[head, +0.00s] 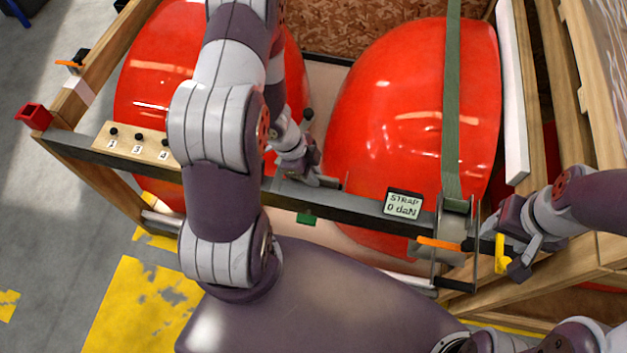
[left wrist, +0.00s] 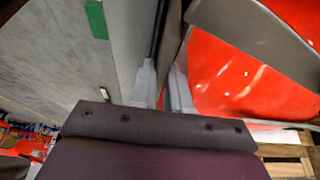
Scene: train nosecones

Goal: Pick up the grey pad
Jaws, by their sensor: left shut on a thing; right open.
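My left gripper (head: 322,181) is down behind the grey crossbar, in the gap between two red nosecones. In the left wrist view its fingers (left wrist: 162,92) are closed on a thin grey-brown piece, which looks like the grey pad (left wrist: 173,50) seen nearly edge-on. In the head view the gripper and bar hide most of that piece. A wider dark grey shape (left wrist: 265,32) lies across the red surface in the wrist view; I cannot tell whether it belongs to the pad. My right gripper (head: 514,262) is open at the right, close to a yellow handle (head: 501,252).
The crossbar (head: 345,210) carries a numbered peg board (head: 135,143) and a strap display (head: 403,204) reading 0 daN. A green strap (head: 452,100) crosses the right nosecone (head: 400,100) to a ratchet with an orange lever (head: 438,243). A white slab (head: 512,90) stands by the wooden crate wall.

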